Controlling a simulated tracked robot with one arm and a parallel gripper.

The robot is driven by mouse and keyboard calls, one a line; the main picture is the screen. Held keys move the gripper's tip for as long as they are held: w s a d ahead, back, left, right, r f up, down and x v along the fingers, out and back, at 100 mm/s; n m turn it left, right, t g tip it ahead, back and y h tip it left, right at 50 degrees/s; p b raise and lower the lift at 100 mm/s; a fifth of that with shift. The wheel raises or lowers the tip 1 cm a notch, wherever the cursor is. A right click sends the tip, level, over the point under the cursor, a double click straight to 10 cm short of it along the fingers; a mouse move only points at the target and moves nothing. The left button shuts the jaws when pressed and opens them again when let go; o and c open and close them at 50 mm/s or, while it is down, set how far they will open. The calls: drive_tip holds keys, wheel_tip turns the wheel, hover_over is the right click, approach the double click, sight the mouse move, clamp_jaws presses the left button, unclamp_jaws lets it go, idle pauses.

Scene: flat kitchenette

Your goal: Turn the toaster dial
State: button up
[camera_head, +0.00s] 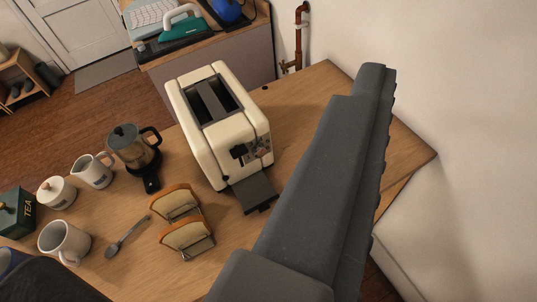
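The cream toaster (202,148) stands upright on the wooden counter, left of my gripper. It has two dark slots on top. Its near right end carries a dark lever (238,152) and a small control panel (257,150); the dial is too small to make out clearly, and I cannot tell its setting. A dark tray (253,191) sticks out below. My gripper (375,78) shows as a large dark grey shape with a ridged right edge, reaching up the right side of the view. It appears apart from the toaster. I cannot tell whether its fingers are open or shut.
On the counter (307,97) are a toast rack with bread (184,234), a spoon (127,238), a coffee pot (130,150), a milk jug (93,170), a sugar bowl (57,193), a mug (62,240) and a tea tin (15,215). A white wall bounds the right.

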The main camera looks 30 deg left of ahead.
drive_tip(key=w+d+f+h+p, duration=0.1)
drive_tip(key=w+d+f+p, duration=0.15)
drive_tip(key=w, duration=0.55)
drive_tip(key=w+d+f+p, duration=0.2)
drive_tip(key=w+d+f, duration=0.2)
drive_tip(key=w, duration=0.3)
drive_tip(key=w+f+n+y+p, duration=0.2)
drive_tip(key=w+f+y+p, duration=0.15)
drive_tip(key=w+f, duration=0.75)
drive_tip(key=n+g+y+p, duration=0.2)
drive_tip(key=g+y+p, duration=0.45)
drive_tip(key=y, duration=0.65)
approach(262, 154)
drive_tip(key=shift+t+h, duration=0.25)
drive_tip(key=shift+t, duration=0.2)
drive_tip(key=shift+s+p+x, duration=0.15)
drive_tip(key=shift+p+x, duration=0.45)
drive_tip(key=shift+x, duration=1.45)
drive_tip(key=shift+s+p+x, duration=0.1)
drive_tip(key=shift+p+x, duration=0.45)
drive_tip(key=shift+x, duration=1.55)
drive_tip(key=shift+a, duration=0.15)
